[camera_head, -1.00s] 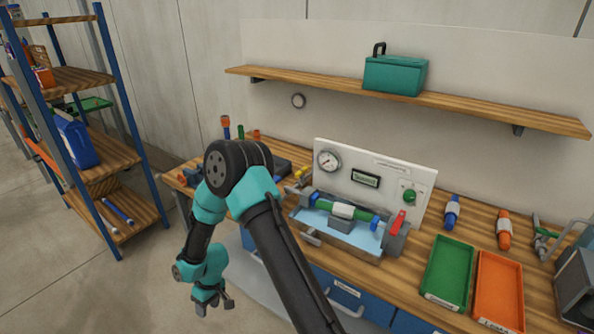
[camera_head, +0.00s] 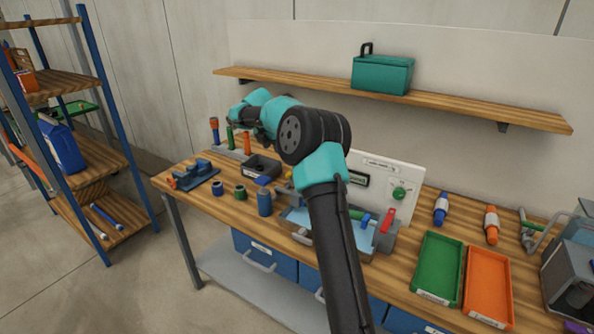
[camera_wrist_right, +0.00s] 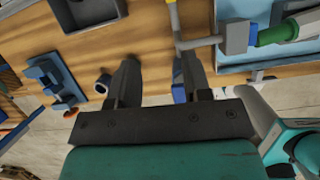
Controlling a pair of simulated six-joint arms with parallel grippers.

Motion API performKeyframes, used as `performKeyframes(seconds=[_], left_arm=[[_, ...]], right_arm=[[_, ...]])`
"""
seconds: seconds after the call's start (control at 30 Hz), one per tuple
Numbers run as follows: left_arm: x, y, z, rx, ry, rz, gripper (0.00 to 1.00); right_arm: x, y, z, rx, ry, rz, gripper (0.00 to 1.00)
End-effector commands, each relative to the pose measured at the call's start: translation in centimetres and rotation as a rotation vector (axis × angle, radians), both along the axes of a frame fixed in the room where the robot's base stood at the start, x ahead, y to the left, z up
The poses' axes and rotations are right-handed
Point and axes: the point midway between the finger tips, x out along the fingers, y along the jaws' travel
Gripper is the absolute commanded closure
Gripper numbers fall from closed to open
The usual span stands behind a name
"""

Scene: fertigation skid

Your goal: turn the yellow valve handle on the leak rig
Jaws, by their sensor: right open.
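The leak rig stands on the bench with a white gauge panel (camera_head: 408,171) behind a pale blue water tray (camera_head: 352,240). My right arm covers much of both in the head view. A small yellow part (camera_head: 289,174), which looks like the valve handle, shows just left of my right arm. My left gripper is not in view.
A blue cylinder (camera_head: 264,204), a green ring (camera_head: 240,192), a dark tray (camera_head: 262,167) and a blue fixture (camera_head: 196,174) stand left of the rig. Green (camera_head: 437,266) and orange (camera_head: 488,285) trays lie right. A shelf (camera_head: 450,102) holds a teal toolbox (camera_head: 382,75).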

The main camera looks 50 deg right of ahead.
Motion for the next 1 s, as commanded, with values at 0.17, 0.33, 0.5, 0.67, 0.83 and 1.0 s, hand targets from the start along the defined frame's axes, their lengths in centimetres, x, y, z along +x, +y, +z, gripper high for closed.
performKeyframes(seconds=[0.17, 0.33, 0.5, 0.67, 0.83, 1.0], left_arm=[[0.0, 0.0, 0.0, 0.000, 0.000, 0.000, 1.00], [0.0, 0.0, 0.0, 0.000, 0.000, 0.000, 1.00], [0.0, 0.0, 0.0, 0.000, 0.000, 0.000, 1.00], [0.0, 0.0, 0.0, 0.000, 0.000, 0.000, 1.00], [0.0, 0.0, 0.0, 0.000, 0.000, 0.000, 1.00], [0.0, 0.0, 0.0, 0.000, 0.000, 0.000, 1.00]], right_arm=[[-1.0, -2.2, 1.9, -0.049, 0.028, 0.061, 0.55], [-1.1, -2.2, 1.9, -0.049, 0.031, 0.064, 0.55], [-1.0, -2.2, 1.7, -0.048, 0.030, 0.063, 0.55], [-1.0, -2.5, 0.9, -0.047, 0.031, 0.062, 0.55], [-0.9, -3.3, -1.1, -0.046, 0.031, 0.062, 0.55], [-0.7, -4.3, -3.8, -0.046, 0.032, 0.062, 0.55]])
